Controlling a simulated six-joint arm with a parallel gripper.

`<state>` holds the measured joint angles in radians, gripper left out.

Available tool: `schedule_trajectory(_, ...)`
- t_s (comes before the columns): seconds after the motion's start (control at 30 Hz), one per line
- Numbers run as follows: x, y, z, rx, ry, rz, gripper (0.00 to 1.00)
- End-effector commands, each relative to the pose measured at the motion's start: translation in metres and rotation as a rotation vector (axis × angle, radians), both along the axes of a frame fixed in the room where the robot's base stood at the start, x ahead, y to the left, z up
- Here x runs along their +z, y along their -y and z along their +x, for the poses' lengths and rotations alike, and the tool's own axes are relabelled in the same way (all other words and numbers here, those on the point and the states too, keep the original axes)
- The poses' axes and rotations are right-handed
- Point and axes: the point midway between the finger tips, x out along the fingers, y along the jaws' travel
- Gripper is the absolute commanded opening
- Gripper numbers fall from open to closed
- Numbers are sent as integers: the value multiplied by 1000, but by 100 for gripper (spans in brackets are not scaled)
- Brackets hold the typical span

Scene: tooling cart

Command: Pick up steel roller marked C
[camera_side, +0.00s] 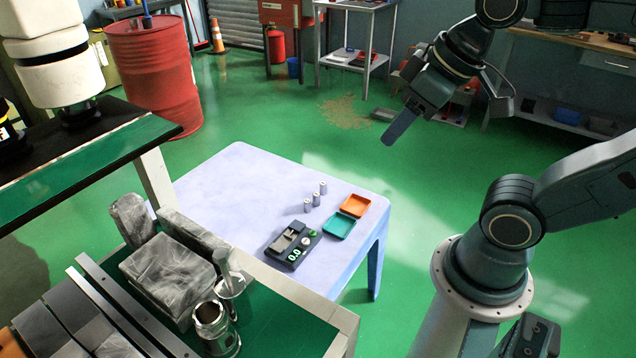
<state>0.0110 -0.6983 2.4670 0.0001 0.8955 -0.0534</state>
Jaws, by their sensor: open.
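Three small steel rollers stand upright in a loose row on the pale lavender table. The nearest roller (307,205) is at the lower left of the row, the middle roller (316,199) is beside it, and the farthest roller (323,187) is at the upper right. Their markings are too small to read, so I cannot tell which is C. My gripper (396,130) hangs in the air to the upper right of the rollers, well apart from them. It is open with nothing visible in it; one finger largely hides the other.
On the table (235,175), a black measuring device (292,246) with a green display stands in front of the rollers. An orange tray (355,205) and a teal tray (339,225) lie to their right. A cart (290,310) with metal parts is at the front left. The table's back left is clear.

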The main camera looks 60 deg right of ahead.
Motion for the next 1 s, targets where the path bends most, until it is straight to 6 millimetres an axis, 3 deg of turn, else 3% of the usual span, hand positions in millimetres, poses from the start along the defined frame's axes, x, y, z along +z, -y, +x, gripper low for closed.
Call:
schedule_trajectory(0.53, 6, 25, 98, 263, -111, -150, 46)
schedule_trajectory(1.0, -29, 63, 191, 525, -210, -251, 46)
